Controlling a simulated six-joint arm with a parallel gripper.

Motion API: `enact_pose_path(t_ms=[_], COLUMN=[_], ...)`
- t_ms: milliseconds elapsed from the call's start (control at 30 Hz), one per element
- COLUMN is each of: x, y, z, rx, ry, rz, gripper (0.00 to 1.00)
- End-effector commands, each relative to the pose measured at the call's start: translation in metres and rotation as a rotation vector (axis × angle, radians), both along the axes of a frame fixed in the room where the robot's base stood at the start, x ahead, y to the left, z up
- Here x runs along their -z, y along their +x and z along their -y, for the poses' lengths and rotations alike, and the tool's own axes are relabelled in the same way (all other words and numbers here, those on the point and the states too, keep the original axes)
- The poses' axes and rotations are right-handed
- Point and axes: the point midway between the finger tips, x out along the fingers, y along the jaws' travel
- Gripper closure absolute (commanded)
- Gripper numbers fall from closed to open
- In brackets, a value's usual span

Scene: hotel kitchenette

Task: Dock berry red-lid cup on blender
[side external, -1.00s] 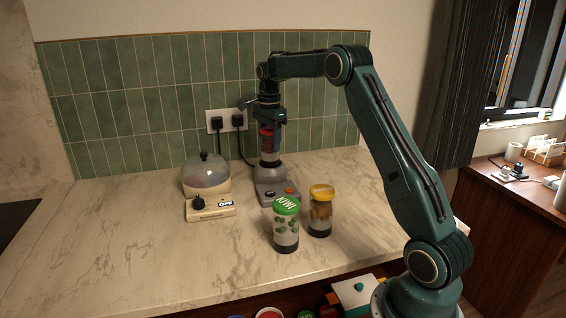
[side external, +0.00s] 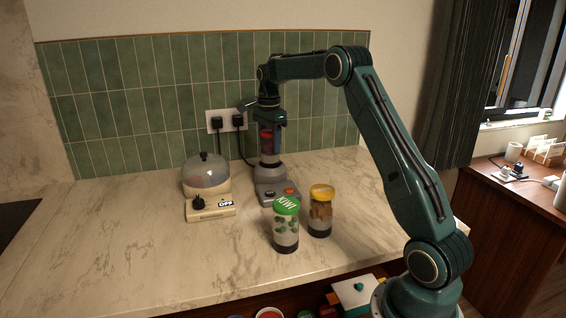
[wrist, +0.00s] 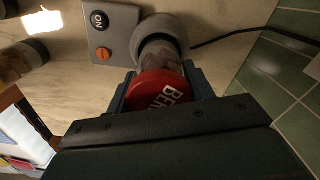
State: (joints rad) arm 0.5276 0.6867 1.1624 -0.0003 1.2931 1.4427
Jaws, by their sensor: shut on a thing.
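The berry cup (side external: 266,146) has a red lid, which shows in the wrist view (wrist: 160,92) with part of the word on it. My gripper (side external: 268,127) points down and is shut around the cup at its lid end. The cup is upright over the grey blender base (side external: 270,173), its lower end at the round collar. I cannot tell whether it is fully seated. In the wrist view the blender (wrist: 120,25) shows an ON label and an orange button beside the collar.
A green-lid kiwi cup (side external: 286,226) and a yellow-lid cup (side external: 320,211) stand in front of the blender. A cream appliance with a clear dome (side external: 206,178) and an OFF label is to the left. Wall sockets (side external: 225,121) and cords are behind. The left counter is clear.

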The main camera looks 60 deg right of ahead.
Motion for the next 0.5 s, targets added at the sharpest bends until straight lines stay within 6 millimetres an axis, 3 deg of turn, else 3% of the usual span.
enact_pose_path(t_ms=[367,400,433,500], x=[0.0049,0.005,0.0049,0.0049], y=[0.0002,0.0002,0.0002,0.0002], z=[0.0001,0.0001,0.0001,0.0001], rx=[0.0,0.0,0.0,0.0], ry=[0.0,0.0,-0.001,0.0], rz=[0.001,0.001,0.002,0.001], gripper=[0.81,0.44,0.39,0.39])
